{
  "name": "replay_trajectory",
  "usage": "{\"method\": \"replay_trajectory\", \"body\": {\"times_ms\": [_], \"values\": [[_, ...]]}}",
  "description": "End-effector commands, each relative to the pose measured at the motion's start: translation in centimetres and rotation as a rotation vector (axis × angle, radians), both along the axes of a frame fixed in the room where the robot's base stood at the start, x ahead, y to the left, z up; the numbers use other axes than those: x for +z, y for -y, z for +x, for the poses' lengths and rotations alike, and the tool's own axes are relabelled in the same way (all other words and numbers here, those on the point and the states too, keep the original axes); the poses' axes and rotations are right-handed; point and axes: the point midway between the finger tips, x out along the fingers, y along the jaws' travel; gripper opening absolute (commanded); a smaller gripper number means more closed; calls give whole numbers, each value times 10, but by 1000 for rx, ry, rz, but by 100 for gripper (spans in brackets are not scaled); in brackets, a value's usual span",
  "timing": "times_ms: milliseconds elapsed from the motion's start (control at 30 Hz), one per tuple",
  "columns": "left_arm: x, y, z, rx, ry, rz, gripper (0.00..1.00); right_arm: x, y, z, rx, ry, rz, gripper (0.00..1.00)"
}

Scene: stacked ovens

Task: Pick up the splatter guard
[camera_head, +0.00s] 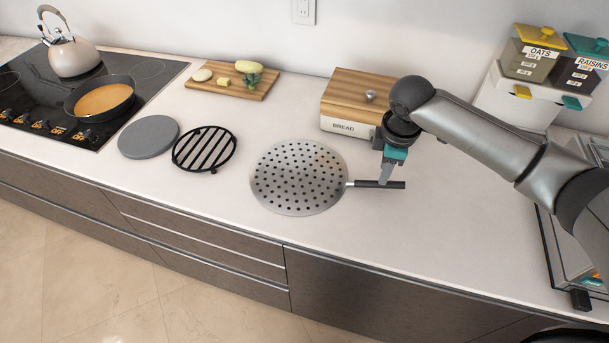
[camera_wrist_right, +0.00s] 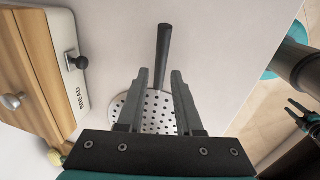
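The splatter guard is a round, grey metal disc with many holes (camera_head: 299,177), lying flat on the counter. Its black handle (camera_head: 367,184) points right. My right gripper (camera_head: 386,182) is over the handle, fingers pointing down. In the right wrist view the two fingers (camera_wrist_right: 159,72) are apart, with the handle (camera_wrist_right: 163,52) showing between and beyond them and the perforated disc partly hidden behind them. I cannot tell whether the fingers touch the handle. What looks like my left gripper (camera_wrist_right: 297,110) is at the right edge of the wrist view, small, its fingers apart, away from the guard.
A bread box (camera_head: 348,126) stands close behind my right gripper. A black trivet (camera_head: 205,149) and a grey round plate (camera_head: 148,137) lie left of the guard. A cutting board (camera_head: 215,91) with food lies behind. The counter in front of the handle is clear.

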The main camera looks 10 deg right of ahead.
Motion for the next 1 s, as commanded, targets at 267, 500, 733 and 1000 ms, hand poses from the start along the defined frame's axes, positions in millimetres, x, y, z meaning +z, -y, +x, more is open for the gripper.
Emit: {"method": "replay_trajectory", "body": {"times_ms": [267,500,733,1000], "values": [[-4,0,0,0,0,1,50,-23,1,4,0,0,1,34],[-10,-1,0,1,0,1,50,-58,1,9,0,-1,0,34],[-12,-1,0,1,0,1,50,-71,3,11,1,1,-1,34],[-12,-1,0,1,-1,1,50,-71,3,11,1,1,-1,22]]}}
